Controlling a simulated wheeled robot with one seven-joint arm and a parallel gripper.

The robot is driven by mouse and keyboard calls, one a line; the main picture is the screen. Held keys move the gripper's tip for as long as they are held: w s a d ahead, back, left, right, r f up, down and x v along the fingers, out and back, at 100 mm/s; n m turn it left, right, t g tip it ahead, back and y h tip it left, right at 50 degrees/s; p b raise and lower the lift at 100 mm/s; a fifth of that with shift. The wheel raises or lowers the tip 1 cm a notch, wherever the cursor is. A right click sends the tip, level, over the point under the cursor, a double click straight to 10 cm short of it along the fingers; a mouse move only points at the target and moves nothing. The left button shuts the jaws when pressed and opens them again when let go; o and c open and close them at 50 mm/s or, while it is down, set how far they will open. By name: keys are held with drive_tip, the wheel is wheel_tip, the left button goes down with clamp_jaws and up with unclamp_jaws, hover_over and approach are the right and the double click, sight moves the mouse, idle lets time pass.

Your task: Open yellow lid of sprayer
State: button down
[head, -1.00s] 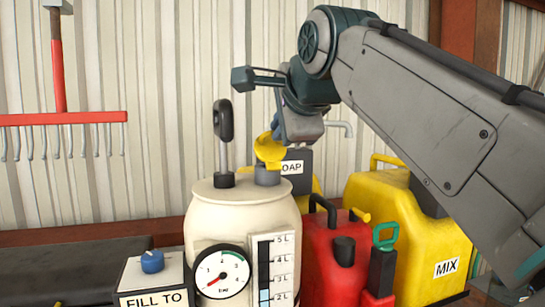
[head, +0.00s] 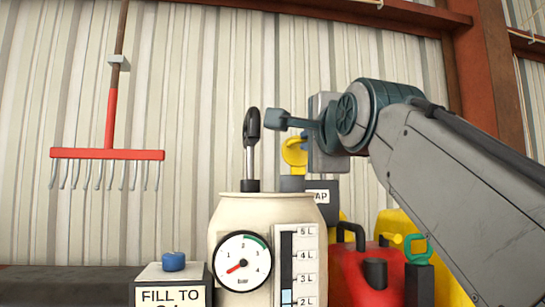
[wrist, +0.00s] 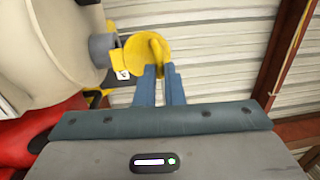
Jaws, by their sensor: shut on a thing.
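The cream sprayer tank (head: 225,212) stands in front of me with a pressure gauge (head: 242,261) and a level scale on its front. Its yellow lid (head: 293,152) is tilted up on edge above the grey filler neck (head: 292,184) on the tank top. In the wrist view the lid (wrist: 134,58) stands beside the grey neck (wrist: 101,48). My gripper (wrist: 160,72) is shut on the lid's raised yellow tab. In the head view the fingers are mostly hidden behind my gripper's body.
A black pump handle (head: 252,128) rises left of the lid. A red can (head: 365,270) and yellow containers (head: 392,225) stand to the right. A blue-knobbed box (head: 172,285) labelled FILL TO is at left. A red rake (head: 106,154) hangs on the wall.

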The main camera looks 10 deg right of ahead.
drive_tip(key=shift+s+f+b, duration=0.1)
drive_tip(key=shift+b, duration=0.2)
idle(0.4)
drive_tip(key=c, duration=1.5)
unclamp_jaws()
